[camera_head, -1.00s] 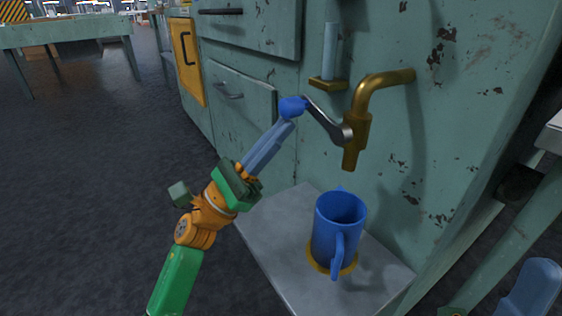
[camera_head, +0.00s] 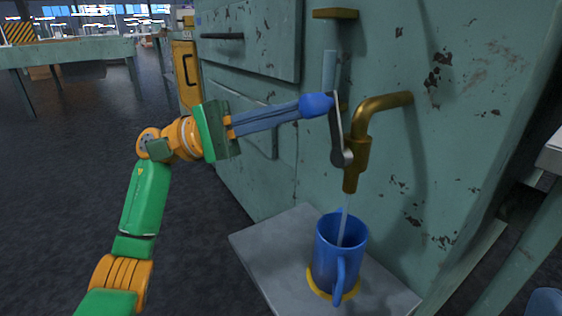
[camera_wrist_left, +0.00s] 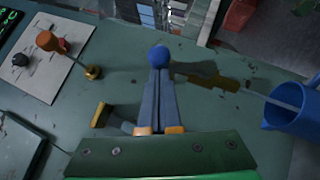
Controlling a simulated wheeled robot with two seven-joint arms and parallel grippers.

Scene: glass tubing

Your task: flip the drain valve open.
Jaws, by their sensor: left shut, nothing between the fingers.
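The brass drain tap (camera_head: 366,140) sticks out from the green cabinet front. Its steel lever (camera_head: 336,125) stands nearly upright, and a thin stream (camera_head: 344,222) falls from the spout into the blue mug (camera_head: 340,245). My left gripper (camera_head: 302,107) is shut and empty. A rounded bright blue end at its fingertips is against or right beside the lever's upper part; I cannot tell whether they touch. In the left wrist view the closed fingers (camera_wrist_left: 159,75) reach this blue end, with the tap (camera_wrist_left: 210,76), stream and mug (camera_wrist_left: 290,110) to the right. The lever is not clearly visible there.
The mug stands on a grey shelf (camera_head: 270,250) with a yellow ring under it. A pale glass tube (camera_head: 329,70) and a brass bracket (camera_head: 335,13) are close behind the lever. Drawer handles are to the left. Open dark floor (camera_head: 60,180) lies at the left.

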